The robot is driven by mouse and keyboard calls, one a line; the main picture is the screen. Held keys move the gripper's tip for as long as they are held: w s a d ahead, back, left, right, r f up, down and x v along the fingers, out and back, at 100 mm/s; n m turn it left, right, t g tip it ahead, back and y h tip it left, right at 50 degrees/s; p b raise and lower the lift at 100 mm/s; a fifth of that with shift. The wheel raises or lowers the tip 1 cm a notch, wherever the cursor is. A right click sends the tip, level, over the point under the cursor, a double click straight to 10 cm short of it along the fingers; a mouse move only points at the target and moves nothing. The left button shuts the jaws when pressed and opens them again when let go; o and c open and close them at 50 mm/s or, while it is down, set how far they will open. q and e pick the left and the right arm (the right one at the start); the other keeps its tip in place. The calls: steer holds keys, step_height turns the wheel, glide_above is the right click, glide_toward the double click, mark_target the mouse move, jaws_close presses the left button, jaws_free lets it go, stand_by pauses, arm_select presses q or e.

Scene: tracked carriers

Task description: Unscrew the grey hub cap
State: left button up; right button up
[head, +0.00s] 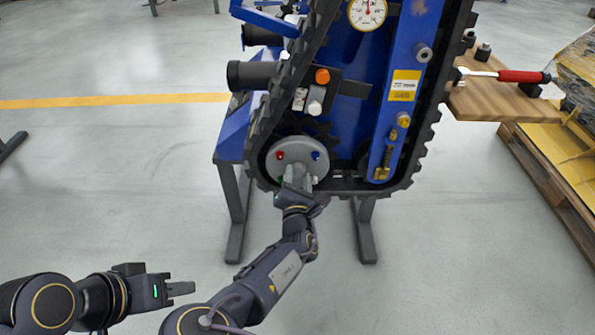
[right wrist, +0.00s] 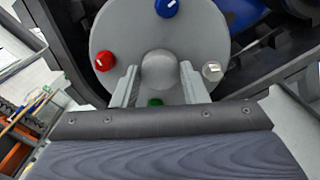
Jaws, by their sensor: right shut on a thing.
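The grey hub cap (head: 299,147) is a round disc on the lower front wheel of the blue tracked carrier (head: 350,120), inside the black track loop. Small coloured knobs sit around its face; red, blue, green and pale ones show in the right wrist view, around a rounded grey boss in the middle of the cap (right wrist: 195,35). My right gripper (head: 298,182) is shut on this boss, one finger on each side of it (right wrist: 160,85).
The black track (head: 285,110) runs close around the cap. An orange knob (head: 322,76) and a white-capped fitting (head: 316,100) are above it. A red-handled tool (head: 520,76) lies on a wooden board (head: 500,102) at the right. Open floor (head: 110,170) lies at the left.

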steer(key=o, duration=0.8)
steer(key=shift+a, duration=0.1)
steer(key=shift+o, duration=0.2)
